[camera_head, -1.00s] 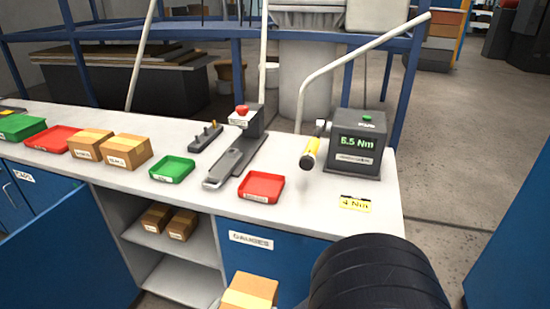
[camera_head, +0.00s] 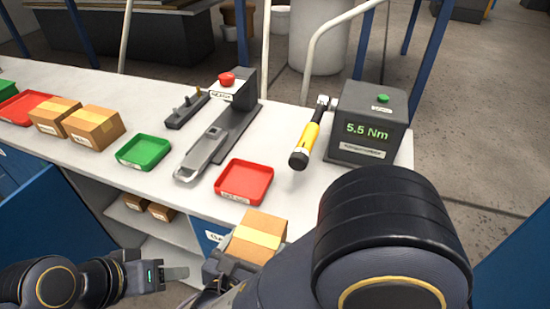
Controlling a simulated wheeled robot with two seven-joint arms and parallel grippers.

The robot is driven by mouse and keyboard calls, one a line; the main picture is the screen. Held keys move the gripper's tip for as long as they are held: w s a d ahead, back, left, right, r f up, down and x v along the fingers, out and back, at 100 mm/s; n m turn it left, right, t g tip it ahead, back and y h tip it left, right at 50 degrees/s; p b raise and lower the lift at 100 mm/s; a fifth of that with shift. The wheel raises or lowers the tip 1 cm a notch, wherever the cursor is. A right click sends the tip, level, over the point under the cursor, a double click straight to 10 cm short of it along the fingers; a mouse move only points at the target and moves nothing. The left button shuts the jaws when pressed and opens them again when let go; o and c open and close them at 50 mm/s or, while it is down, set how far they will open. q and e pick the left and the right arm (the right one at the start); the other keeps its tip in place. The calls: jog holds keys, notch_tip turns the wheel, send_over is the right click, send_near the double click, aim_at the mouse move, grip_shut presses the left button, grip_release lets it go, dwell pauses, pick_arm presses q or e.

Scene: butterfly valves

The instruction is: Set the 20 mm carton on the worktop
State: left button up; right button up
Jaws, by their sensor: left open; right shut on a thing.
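A brown carton with yellow tape (camera_head: 259,233) is held in front of the worktop's (camera_head: 305,205) front edge, over the blue drawer front in the picture. My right gripper (camera_head: 230,268) is shut on this carton from its near side; my own arm hides part of the jaws. No size marking is readable on the carton. My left gripper (camera_head: 178,272) is open and empty, low in front of the shelves. Two similar cartons stand on the worktop at the left, a nearer one (camera_head: 95,127) and one beside it (camera_head: 55,117).
A red tray (camera_head: 244,182), a green tray (camera_head: 144,152), a grey fixture with a red knob (camera_head: 226,79), a yellow-handled wrench (camera_head: 305,145) and a tester reading 5.5 Nm (camera_head: 368,128) occupy the worktop. Bare worktop lies right of the red tray. More cartons (camera_head: 160,211) sit on the shelf below.

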jog(key=w+d, duration=0.1)
jog(key=w, duration=0.3)
jog(key=w+d+p, duration=0.1)
jog(key=w+d, duration=0.1)
jog(key=w, duration=0.2)
jog(key=w+d+p, duration=0.1)
jog(key=w, duration=0.4)
jog(key=shift+d+r, duration=0.15)
jog(key=shift+d, duration=0.05)
jog(key=x, duration=0.3)
jog(key=shift+w+p, duration=0.2)
jog(key=shift+p, duration=0.2)
jog(key=shift+f, duration=0.35)
jog(key=shift+f, duration=0.15)
jog(key=o, duration=1.3)
jog(key=shift+s, duration=0.1)
jog(key=o, duration=0.3)
